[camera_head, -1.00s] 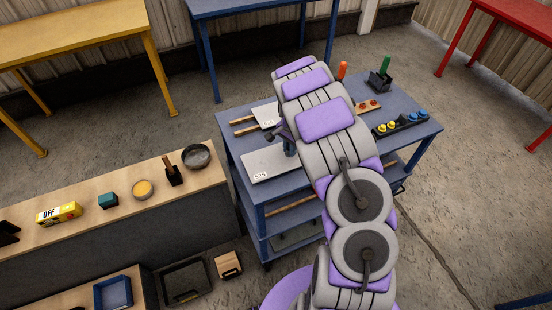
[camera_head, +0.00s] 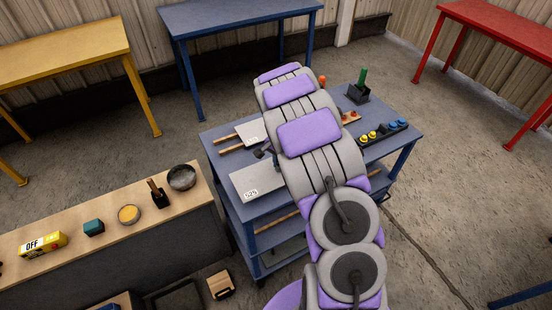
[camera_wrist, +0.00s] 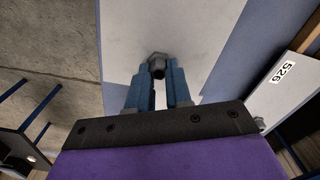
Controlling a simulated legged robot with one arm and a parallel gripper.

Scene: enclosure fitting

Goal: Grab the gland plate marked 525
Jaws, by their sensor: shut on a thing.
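The gland plate marked 525 (camera_head: 258,181) is a flat light grey plate near the left edge of the blue cart. Its label is small in the head view. In the wrist view the plate (camera_wrist: 190,35) fills the upper middle, with a dark hexagonal gland fitting (camera_wrist: 157,61) on it. My gripper (camera_wrist: 157,78) is shut on this fitting with its blue fingers. In the head view my gripper (camera_head: 265,152) is partly hidden by my arm at the plate's far side. I cannot tell whether the plate is clear of the cart top.
A second plate (camera_head: 250,131), marked 526 in the wrist view (camera_wrist: 285,78), lies on wooden strips beside it. The cart (camera_head: 215,140) also holds a strip of yellow and blue knobs (camera_head: 382,133) and a black holder (camera_head: 357,94). A wooden-topped bench (camera_head: 75,250) stands at left.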

